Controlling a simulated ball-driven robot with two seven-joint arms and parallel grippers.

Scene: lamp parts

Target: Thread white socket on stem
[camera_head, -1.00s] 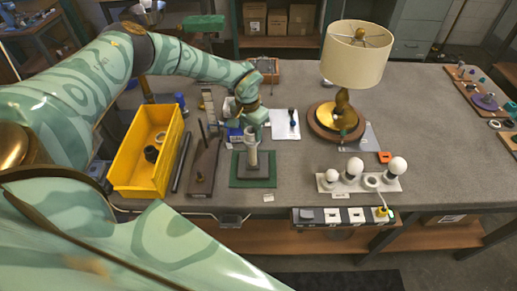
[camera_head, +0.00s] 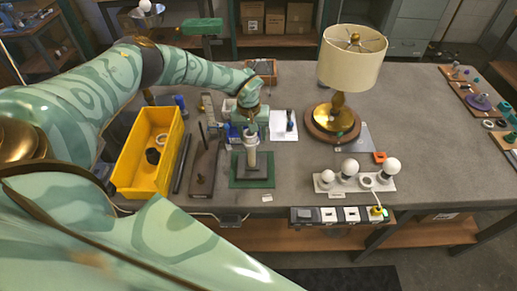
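The pale stem (camera_head: 252,160) stands upright on a dark block on the green mat (camera_head: 238,182). A small white-grey piece (camera_head: 251,138), which looks like the white socket, sits upright at the stem's top. I cannot tell how far it is threaded. My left gripper (camera_head: 249,122) is just behind and above this piece and appears apart from it. Its fingers are small and blend with the things behind, so I cannot see whether they are open. My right gripper is not in view.
A yellow bin (camera_head: 127,180) and a dark rack with an upright rod (camera_head: 203,170) stand left of the mat. A shaded lamp (camera_head: 352,62) stands at right. A white holder with bulbs (camera_head: 335,188) is near the front edge. Bare tabletop lies between mat and holder.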

